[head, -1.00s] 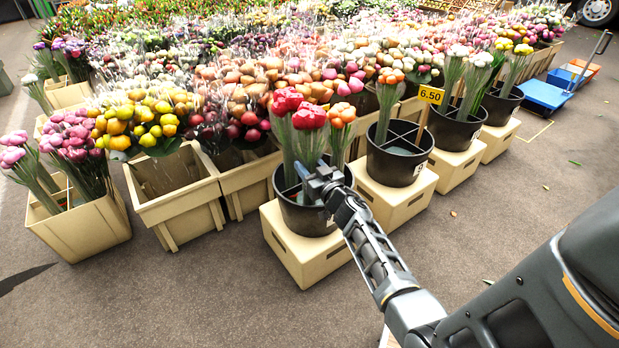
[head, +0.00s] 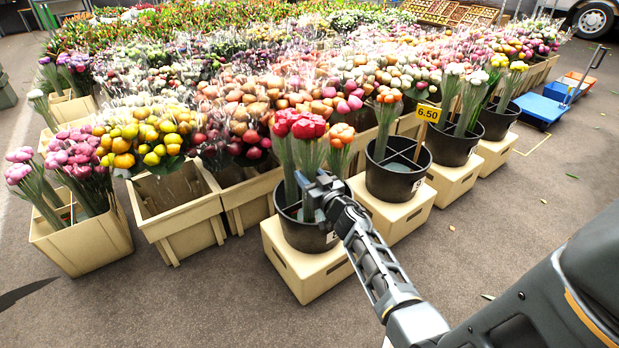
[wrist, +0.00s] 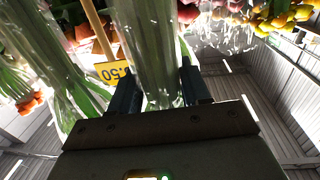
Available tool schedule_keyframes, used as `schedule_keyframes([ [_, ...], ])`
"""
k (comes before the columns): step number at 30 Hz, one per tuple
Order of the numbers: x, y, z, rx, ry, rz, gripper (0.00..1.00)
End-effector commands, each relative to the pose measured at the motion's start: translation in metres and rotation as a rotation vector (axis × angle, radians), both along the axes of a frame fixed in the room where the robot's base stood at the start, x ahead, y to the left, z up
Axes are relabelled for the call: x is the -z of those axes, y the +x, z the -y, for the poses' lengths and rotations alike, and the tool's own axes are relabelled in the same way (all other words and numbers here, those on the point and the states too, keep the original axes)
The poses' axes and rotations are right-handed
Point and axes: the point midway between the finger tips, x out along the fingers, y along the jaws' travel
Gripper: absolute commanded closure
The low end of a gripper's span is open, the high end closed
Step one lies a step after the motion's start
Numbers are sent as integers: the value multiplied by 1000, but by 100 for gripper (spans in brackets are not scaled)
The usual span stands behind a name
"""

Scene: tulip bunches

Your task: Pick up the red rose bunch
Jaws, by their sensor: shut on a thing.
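Two red flower bunches stand close together in the nearest black bucket (head: 300,238) in the head view. My gripper (head: 317,190) reaches in from the right at the stems of the right red bunch (head: 309,128), just above the bucket rim. The other red bunch (head: 283,122) is just left of it. In the wrist view my gripper (wrist: 158,88) is shut on a wrapped bundle of green stems (wrist: 147,45) between its two dark fingers. The held bunch's blooms are out of the wrist view.
An orange bunch (head: 340,136) is close behind the held stems. A yellow 6.50 price sign (head: 427,113) stands by the second black bucket (head: 398,182). The pavement in front is clear.

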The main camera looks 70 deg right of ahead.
Motion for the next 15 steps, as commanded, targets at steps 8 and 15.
schedule_keyframes([
  [8,-52,0,0,0,-2,1,97],
  [15,-94,1,0,0,-1,2,97],
])
